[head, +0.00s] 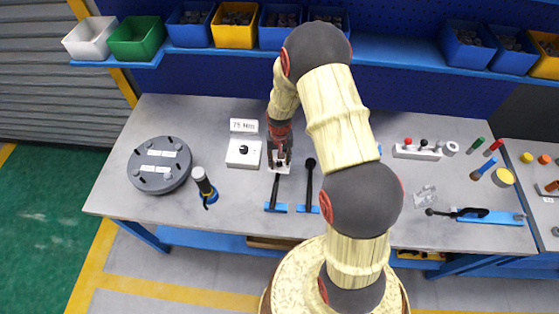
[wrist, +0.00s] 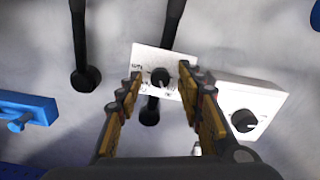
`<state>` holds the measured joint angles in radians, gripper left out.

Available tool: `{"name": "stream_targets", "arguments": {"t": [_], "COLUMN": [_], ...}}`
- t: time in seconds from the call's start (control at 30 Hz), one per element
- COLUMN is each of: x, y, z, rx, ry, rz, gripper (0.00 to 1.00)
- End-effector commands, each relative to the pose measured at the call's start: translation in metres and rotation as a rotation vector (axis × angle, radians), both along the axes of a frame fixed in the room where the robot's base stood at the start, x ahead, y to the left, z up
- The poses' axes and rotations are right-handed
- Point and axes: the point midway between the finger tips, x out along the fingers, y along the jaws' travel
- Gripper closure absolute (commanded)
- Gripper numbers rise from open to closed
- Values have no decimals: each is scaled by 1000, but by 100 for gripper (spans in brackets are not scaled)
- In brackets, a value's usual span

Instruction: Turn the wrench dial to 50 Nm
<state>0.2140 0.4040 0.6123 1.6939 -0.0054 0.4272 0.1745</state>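A wrench (head: 276,188) with a dark handle lies on the bench and carries a small white plate (head: 282,168). In the wrist view this plate (wrist: 142,60) bears a black dial knob (wrist: 160,76) and small markings too blurred to read. My gripper (head: 280,158) points down over the plate. In the wrist view my gripper (wrist: 161,72) is open, with one finger on each side of the knob. I cannot tell whether the fingers touch it. A sign (head: 244,126) at the left reads 75 Nm.
A white box with another black knob (head: 237,161) stands just left of the wrench. It shows at right in the wrist view (wrist: 262,95). A second dark-handled tool (head: 309,185) lies to the right. A round grey fixture (head: 160,184) and a capped cylinder (head: 203,183) stand farther left.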

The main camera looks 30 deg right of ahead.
Motion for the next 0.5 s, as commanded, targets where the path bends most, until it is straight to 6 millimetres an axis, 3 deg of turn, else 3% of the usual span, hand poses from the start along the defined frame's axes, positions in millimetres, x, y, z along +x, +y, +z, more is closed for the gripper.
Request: {"name": "stream_targets", "arguments": {"t": [0.27, 0.5], "x": [1, 1], "y": [0, 0], "z": [11, 56], "rx": [0, -1], "ry": [-3, -4], "rz": [0, 0], "gripper": [63, 63]}}
